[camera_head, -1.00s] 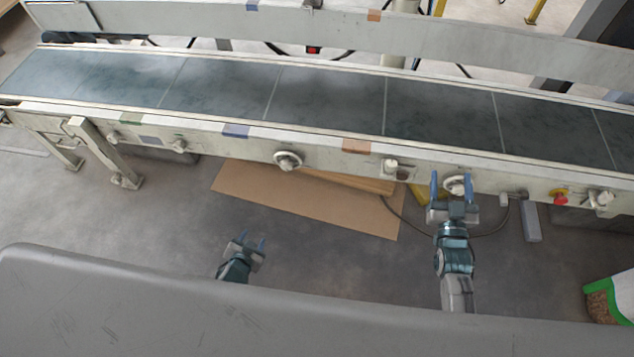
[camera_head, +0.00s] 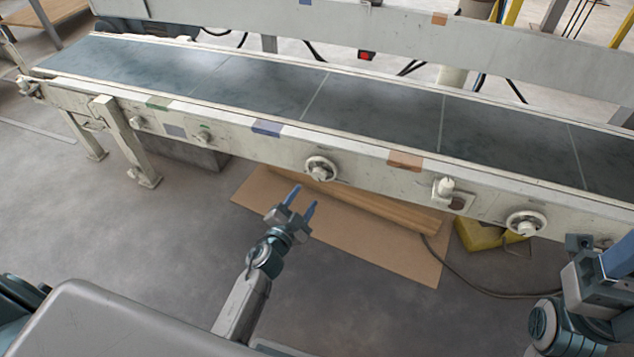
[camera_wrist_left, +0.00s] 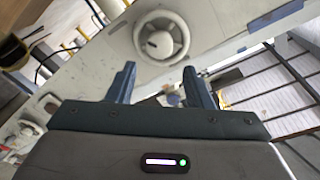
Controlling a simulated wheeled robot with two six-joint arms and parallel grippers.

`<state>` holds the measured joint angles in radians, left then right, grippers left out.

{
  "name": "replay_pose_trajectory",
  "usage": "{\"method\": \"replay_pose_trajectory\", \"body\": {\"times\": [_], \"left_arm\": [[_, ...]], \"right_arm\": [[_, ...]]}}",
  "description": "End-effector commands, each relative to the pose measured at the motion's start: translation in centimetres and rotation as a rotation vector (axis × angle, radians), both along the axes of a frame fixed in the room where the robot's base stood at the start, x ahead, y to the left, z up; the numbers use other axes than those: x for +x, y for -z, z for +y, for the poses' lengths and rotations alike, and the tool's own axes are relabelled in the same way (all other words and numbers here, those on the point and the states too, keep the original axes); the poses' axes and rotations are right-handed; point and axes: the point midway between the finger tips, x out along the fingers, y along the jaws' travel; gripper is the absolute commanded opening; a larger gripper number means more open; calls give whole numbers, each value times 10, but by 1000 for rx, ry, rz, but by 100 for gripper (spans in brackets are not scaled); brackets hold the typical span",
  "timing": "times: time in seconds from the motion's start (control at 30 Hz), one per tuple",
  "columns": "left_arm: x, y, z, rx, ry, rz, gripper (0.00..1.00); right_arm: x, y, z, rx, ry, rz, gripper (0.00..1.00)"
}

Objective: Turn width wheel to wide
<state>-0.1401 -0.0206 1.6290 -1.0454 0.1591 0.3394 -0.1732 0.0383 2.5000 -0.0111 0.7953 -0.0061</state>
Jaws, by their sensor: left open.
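A white handwheel with a round hub (camera_head: 320,168) sits on the front rail of the conveyor, between a blue and an orange mark. A second, similar wheel (camera_head: 525,223) is farther right on the rail. I cannot tell from labels which one sets width. My left gripper (camera_head: 307,195) is open and empty, just below and in front of the first wheel, apart from it. In the left wrist view that wheel (camera_wrist_left: 160,40) lies beyond the two blue fingers. My right gripper (camera_head: 606,262) is at the right edge, partly cut off; its jaws are unclear.
The conveyor belt (camera_head: 375,105) runs across the view behind the rail (camera_head: 370,165). A white knob unit (camera_head: 447,190) sits between the wheels. Brown cardboard (camera_head: 385,245) lies on the floor below, with a dark cable and a yellow piece (camera_head: 480,235) nearby.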

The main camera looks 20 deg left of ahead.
Motion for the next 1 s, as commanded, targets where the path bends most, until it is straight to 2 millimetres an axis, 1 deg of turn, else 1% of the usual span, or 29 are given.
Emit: {"method": "replay_pose_trajectory", "body": {"times": [0.03,0.2,0.4,0.5,0.6,0.87,1.0], "left_arm": [[11,-2,-2,-1,0,-3,46],[44,0,-6,-1,0,-1,46],[74,1,-10,-2,0,0,46],[82,1,-11,-1,0,0,46],[86,0,-12,-1,-1,1,46],[86,0,-12,-2,-1,1,46],[86,0,-12,-2,-1,1,19]], "right_arm": [[0,0,0,0,0,1,63],[1,3,0,3,2,1,63],[2,6,0,7,6,0,63],[2,7,0,9,7,-1,63],[2,7,0,9,7,-1,63],[2,7,0,9,8,-1,63],[2,7,0,9,8,-1,63]]}}
